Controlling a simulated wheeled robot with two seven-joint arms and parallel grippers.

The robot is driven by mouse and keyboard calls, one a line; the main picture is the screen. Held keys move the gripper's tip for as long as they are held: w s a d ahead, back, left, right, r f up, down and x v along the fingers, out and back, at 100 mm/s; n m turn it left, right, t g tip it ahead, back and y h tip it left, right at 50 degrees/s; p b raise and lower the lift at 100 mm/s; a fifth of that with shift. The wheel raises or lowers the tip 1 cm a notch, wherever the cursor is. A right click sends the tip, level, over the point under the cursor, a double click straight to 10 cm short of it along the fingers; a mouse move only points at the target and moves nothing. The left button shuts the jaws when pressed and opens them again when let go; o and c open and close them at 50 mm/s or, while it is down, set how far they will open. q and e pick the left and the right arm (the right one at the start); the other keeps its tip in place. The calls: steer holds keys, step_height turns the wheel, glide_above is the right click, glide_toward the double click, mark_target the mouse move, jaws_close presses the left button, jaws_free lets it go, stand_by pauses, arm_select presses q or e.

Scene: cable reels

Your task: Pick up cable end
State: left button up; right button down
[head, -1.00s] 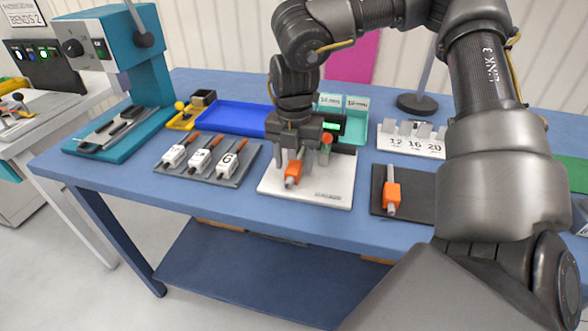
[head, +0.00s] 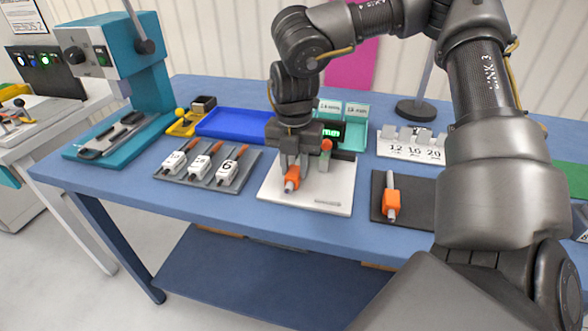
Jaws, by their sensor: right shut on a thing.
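My right gripper (head: 292,167) points down over a white plate (head: 335,190) near the middle of the blue table. It is shut on an orange cable end (head: 291,180) with a grey tip. The piece is at the plate's surface or just above it; I cannot tell which. A second orange cable end (head: 391,203) with a grey tip lies on a dark mat (head: 417,212) to the right. My left gripper is not in view.
A grey rack (head: 243,163) with several numbered white tools stands left of the plate. A blue tray (head: 233,122) and teal bins (head: 355,110) are behind. A white numbered block (head: 409,147) stands at the right. A teal press (head: 150,75) stands at the far left.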

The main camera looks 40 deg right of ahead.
step_height(320, 180, up, 10)
step_height(320, 180, up, 7)
glide_above(294, 170)
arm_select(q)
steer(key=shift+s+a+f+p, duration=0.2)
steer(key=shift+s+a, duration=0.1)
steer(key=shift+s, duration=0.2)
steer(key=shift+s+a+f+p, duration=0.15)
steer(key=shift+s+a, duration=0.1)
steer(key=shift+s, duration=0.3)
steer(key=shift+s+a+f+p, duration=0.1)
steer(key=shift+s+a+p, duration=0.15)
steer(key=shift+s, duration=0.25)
arm_select(e)
steer(key=shift+r, duration=0.4)
